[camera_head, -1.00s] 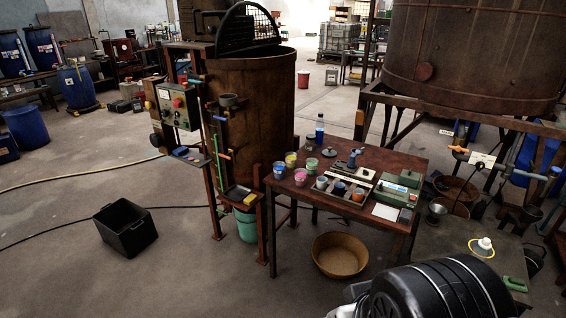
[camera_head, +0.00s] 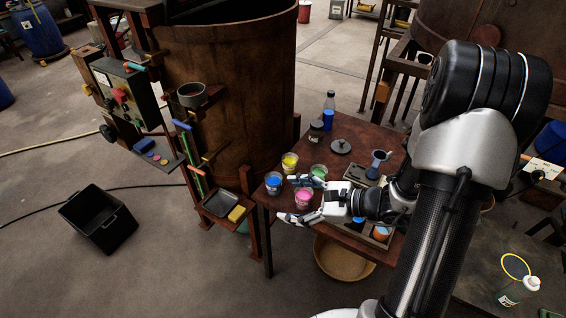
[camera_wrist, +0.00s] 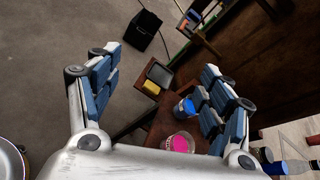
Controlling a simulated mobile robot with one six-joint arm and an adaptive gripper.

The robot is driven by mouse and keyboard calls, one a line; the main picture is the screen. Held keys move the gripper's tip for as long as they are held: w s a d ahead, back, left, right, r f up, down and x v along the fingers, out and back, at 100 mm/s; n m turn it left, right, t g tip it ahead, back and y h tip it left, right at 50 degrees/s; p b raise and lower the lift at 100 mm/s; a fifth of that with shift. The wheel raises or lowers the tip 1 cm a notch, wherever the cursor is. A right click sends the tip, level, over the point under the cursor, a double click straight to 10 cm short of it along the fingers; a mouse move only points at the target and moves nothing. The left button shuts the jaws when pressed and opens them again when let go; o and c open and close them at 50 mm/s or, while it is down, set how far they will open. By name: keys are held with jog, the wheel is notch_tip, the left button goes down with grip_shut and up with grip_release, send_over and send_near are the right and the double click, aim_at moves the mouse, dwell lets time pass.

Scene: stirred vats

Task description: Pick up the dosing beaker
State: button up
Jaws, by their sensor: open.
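Several small clear beakers with coloured contents stand on the brown table; which is the dosing beaker I cannot tell. The pink beaker (camera_head: 303,198) stands at the table's near left, with the blue beaker (camera_head: 273,185) to its left and the yellow beaker (camera_head: 290,162) and green beaker (camera_head: 319,171) behind. My gripper (camera_head: 293,201) is open, with its fingers on either side of the pink beaker in the head view. In the wrist view, the pink beaker (camera_wrist: 181,144) and blue beaker (camera_wrist: 184,108) show near the right-hand finger of my empty gripper (camera_wrist: 160,62). Contact is unclear.
The rusty vat (camera_head: 230,80) rises behind left. A small shelf with a dark tray (camera_head: 220,203) and yellow sponge (camera_head: 237,213) is left of the table.

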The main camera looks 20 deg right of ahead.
jog(key=d+f+m+t+h, duration=0.2)
jog(key=d+f+m, duration=0.2)
jog(key=d, duration=0.1)
jog(key=m+t+h+p, duration=0.1)
jog(key=m+t+h, duration=0.1)
jog(key=m+h, duration=0.3)
send_near(299, 191)
jog(key=shift+w+m+b, duration=0.6)
jog(key=shift+w+b, duration=0.25)
jog(key=shift+b, duration=0.2)
jog(key=x, duration=0.3)
jog(key=b+x, duration=0.1)
jog(key=x, duration=0.1)
jog(key=shift+w+a+f+b, duration=0.1)
jog(key=shift+w+f+b, duration=0.15)
jog(key=shift+f, duration=0.25)
jog(key=shift+c, duration=0.4)
jog(key=shift+r, duration=0.1)
jog(key=c, duration=1.2)
